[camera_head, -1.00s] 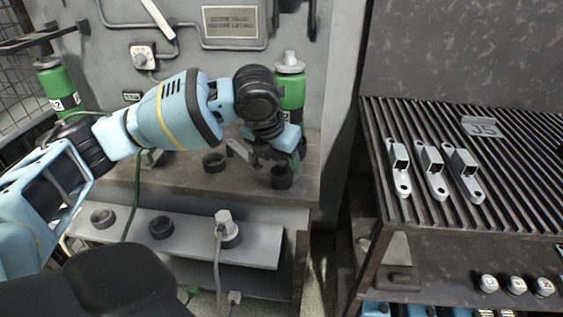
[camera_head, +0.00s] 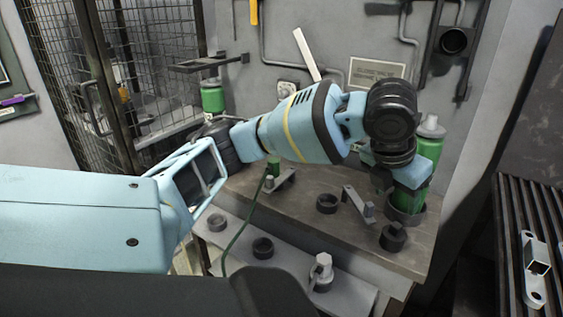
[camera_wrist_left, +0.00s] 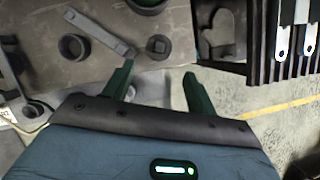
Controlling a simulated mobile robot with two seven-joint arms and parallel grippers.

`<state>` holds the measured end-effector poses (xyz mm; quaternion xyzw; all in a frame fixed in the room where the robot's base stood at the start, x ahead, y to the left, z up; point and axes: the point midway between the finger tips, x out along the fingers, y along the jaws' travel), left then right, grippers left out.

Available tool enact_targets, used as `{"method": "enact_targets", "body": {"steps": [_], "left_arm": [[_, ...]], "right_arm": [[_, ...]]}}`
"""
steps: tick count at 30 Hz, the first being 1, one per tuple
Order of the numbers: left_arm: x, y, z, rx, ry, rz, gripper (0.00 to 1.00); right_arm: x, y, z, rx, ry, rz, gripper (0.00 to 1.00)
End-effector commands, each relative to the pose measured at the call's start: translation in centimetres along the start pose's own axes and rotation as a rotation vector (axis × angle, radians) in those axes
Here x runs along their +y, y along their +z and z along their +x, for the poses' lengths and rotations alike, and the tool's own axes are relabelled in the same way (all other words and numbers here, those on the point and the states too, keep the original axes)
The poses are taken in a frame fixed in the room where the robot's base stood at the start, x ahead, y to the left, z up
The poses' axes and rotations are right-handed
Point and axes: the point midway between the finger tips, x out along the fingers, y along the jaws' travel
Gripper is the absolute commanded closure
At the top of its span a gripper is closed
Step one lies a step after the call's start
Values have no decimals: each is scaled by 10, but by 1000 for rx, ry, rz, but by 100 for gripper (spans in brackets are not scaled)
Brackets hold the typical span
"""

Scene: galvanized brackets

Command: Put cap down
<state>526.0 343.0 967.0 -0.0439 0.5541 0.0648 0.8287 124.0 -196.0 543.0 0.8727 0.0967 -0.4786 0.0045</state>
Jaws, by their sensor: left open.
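A small dark cap (camera_head: 393,237) with a raised knob stands upright on the workbench (camera_head: 300,192) near its front right edge. It also shows in the left wrist view (camera_wrist_left: 158,45), just beyond the fingertips. My left gripper (camera_head: 384,183) is above and behind the cap in the head view, apart from it. In the left wrist view its two dark green fingers (camera_wrist_left: 158,76) are spread with nothing between them. My right gripper is in neither view.
A green bottle (camera_head: 429,148) with a grey top stands right behind my gripper. A grey angled bracket (camera_head: 358,202) and a dark ring (camera_head: 327,203) lie left of the cap. A lower shelf holds a white hex-topped fitting (camera_head: 322,268). A slatted rack (camera_head: 510,215) is at right.

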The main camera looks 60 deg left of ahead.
Motion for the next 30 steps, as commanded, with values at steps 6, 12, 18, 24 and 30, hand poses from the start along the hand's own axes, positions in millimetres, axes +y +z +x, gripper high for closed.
{"method": "enact_targets", "body": {"steps": [6, 12, 18, 24, 30], "left_arm": [[-22, -11, 32, 11, -48, -74, 43], [-71, -43, 97, 42, -175, -297, 43], [-113, -88, 151, 105, -296, -561, 43], [-150, -149, 199, 205, -408, -904, 43], [-169, -212, 232, 307, -472, -1264, 43]], "right_arm": [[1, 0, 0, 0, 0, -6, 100], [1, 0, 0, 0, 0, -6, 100], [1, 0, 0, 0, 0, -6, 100], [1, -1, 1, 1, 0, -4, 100], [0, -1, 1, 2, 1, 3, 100]]}}
